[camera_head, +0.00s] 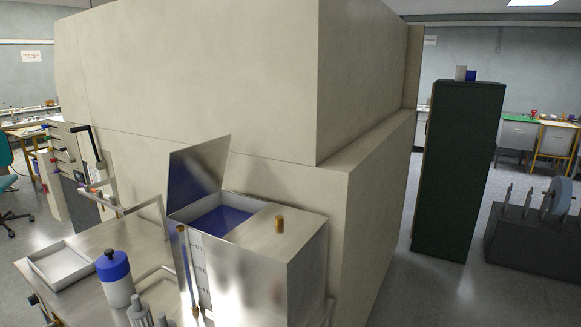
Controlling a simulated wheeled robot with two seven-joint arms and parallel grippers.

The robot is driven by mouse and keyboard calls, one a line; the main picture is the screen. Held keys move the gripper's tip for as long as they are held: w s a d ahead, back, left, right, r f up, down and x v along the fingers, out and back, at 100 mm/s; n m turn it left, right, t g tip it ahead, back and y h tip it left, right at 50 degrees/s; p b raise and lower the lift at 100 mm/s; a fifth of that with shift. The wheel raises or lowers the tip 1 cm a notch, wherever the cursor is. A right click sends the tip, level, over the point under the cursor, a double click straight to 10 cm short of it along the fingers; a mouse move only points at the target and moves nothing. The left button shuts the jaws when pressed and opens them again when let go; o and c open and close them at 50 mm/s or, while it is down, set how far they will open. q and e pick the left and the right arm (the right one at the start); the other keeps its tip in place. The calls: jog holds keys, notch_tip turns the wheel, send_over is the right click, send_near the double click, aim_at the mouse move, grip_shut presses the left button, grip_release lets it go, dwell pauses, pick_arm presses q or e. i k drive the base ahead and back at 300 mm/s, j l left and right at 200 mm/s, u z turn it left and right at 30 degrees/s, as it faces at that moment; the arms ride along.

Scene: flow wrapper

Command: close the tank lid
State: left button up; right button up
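The metal tank (285,262) stands at the lower middle of the head view, against a large beige block. Its hinged lid (200,170) is raised and leans up at the tank's left back side. The opening is uncovered and shows blue contents (221,219) inside. A gauge strip runs down the tank's left face. Neither of my grippers is in view.
A steel table with a shallow tray (62,264) and a blue-and-white bottle (115,278) lies left of the tank. Bent metal rails (140,207) rise beside the tank. A dark cabinet (458,170) stands to the right, with open floor before it.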

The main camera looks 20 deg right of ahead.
aim_at(195, 172)
jog(key=i+j+z, duration=0.15)
jog(key=j+z, duration=0.35)
jog(key=i+j+z, duration=0.1)
jog(key=j+z, duration=0.2)
jog(key=z, duration=0.2)
jog(key=j+z, duration=0.5)
